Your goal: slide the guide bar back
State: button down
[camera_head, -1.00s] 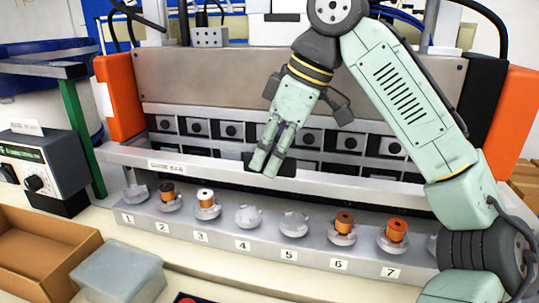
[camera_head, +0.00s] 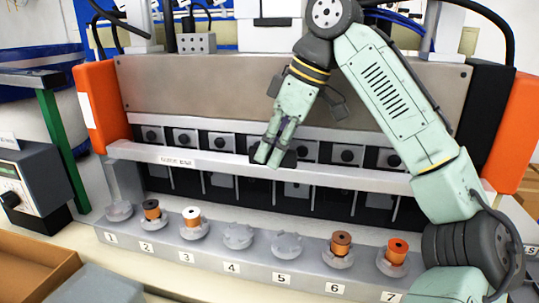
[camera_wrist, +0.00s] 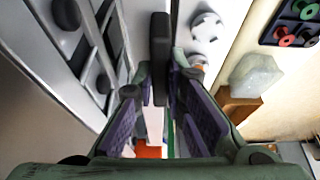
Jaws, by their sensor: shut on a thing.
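The guide bar (camera_head: 350,178) is a long, pale grey horizontal bar with a label near its left end. It spans the machine in the head view, just below a row of black knobs. A black handle (camera_head: 289,158) stands at its middle, partly hidden by my fingers. My gripper (camera_head: 268,154) points down and is shut on this handle. In the wrist view the dark upright handle (camera_wrist: 160,50) lies between my fingertips.
A ledge of numbered cups (camera_head: 238,237) runs in front of the bar. Spools stand at positions 2 (camera_head: 152,210), 3 (camera_head: 191,216), 6 (camera_head: 340,243) and 7 (camera_head: 396,251). Orange end blocks (camera_head: 103,105) flank the machine. A control box (camera_head: 40,185) stands left.

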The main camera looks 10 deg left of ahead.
jog(key=shift+w, duration=0.25)
jog(key=shift+r, duration=0.15)
jog(key=c, duration=1.6)
grip_release()
jog(key=shift+c, duration=0.2)
jog(key=v, duration=1.1)
jog(key=shift+d+r, duration=0.15)
jog(key=shift+r, duration=0.2)
